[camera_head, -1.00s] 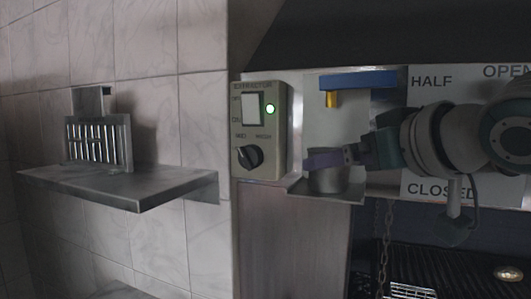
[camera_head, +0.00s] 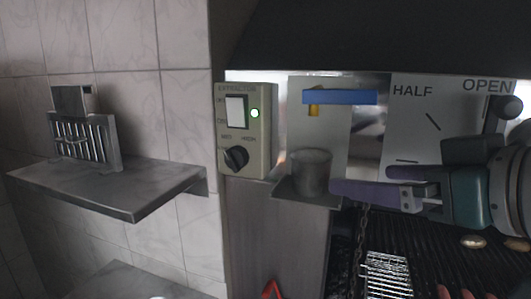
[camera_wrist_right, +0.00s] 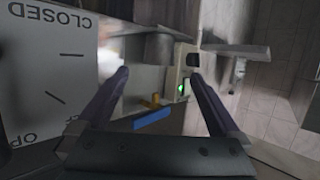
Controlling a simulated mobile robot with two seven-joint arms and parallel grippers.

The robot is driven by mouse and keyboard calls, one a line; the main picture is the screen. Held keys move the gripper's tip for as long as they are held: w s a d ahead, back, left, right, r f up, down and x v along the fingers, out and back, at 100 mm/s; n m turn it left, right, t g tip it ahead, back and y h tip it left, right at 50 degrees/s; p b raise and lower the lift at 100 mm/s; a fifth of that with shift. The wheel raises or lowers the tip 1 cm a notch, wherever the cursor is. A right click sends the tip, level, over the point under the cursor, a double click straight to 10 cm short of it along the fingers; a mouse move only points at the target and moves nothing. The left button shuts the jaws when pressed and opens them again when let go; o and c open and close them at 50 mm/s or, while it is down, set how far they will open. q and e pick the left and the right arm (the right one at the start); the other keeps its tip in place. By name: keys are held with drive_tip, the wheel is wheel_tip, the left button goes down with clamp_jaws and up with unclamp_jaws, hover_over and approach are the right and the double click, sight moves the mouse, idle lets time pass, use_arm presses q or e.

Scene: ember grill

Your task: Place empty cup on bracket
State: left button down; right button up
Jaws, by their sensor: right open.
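The grey metal cup (camera_head: 311,172) stands upright on the small metal bracket (camera_head: 290,194) below the blue bar, in the head view. My right gripper (camera_head: 340,190) is just right of the cup, with its purple fingers pointing left. In the right wrist view the fingers of my right gripper (camera_wrist_right: 160,76) are spread wide with nothing held between them. The cup appears apart from the fingers, though the fingertips are close to its right side. The inside of the cup is not visible. My left gripper is out of view.
A switch box (camera_head: 245,130) with a green light is left of the cup. A blue bar (camera_head: 340,97) with a yellow tab is above. A metal shelf (camera_head: 110,185) is on the tiled wall at left. The grill grate (camera_head: 450,245) lies below right.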

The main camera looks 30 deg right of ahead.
drive_tip(key=s+a+f+n+g, duration=0.1)
drive_tip(key=s+a+f+g, duration=0.4)
drive_tip(key=s+f, duration=0.2)
drive_tip(key=s+a+f+n+g+y, duration=0.1)
drive_tip(key=s+a+f+n+g, duration=0.1)
drive_tip(key=s+a+f+g, duration=0.2)
drive_tip(key=s+f+g, duration=0.1)
drive_tip(key=s+f, duration=0.2)
drive_tip(key=f, duration=0.2)
drive_tip(key=shift+s+a+f+g, duration=0.15)
drive_tip(key=shift+s+a+g, duration=0.15)
drive_tip(key=shift+s+a, duration=0.1)
